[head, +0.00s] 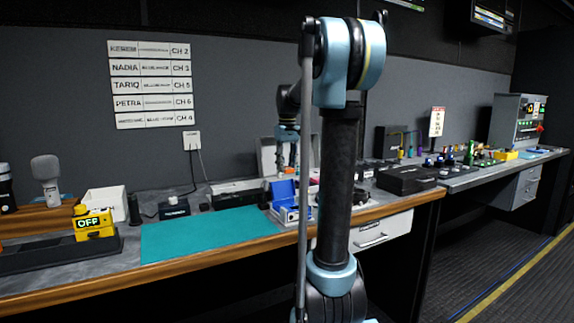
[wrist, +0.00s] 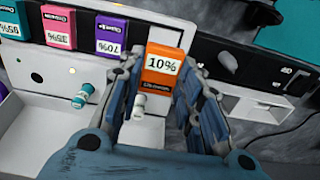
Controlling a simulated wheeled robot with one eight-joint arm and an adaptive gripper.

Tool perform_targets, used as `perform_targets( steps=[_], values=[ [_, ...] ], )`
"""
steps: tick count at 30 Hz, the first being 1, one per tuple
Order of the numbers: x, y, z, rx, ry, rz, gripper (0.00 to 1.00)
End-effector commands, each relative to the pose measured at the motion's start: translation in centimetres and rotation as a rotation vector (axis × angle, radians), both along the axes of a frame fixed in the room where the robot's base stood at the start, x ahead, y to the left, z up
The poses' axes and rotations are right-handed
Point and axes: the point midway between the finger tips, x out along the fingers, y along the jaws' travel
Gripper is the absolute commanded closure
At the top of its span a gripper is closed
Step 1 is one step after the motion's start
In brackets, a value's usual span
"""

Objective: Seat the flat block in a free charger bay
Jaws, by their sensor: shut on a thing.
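In the wrist view an orange block (wrist: 165,62) marked 10% is between the blue-grey fingers of my gripper (wrist: 166,82), which is shut on it. A white charger (wrist: 55,72) is to the left, with teal, pink and purple (wrist: 111,33) blocks in a row in it, marked 95%, 35% and 70%. The orange block is at the right end of this row; I cannot tell whether it touches the charger.
A small teal cylinder (wrist: 85,91) is near the charger's front. A dark panel with a knob (wrist: 229,65) and a pale open box (wrist: 257,108) are on the right. On the bench are a teal mat (head: 205,232), a blue-lidded case (head: 284,190) and a white bin (head: 104,203).

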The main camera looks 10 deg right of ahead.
Motion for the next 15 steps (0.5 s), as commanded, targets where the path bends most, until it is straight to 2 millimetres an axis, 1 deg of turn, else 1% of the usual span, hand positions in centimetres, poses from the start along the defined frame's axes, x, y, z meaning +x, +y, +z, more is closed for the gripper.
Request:
perform_targets(
  steps=[15],
  values=[
    [0.0, 0.0, -4.0, 0.0, 0.0, 0.001, 0.99]
  ],
)
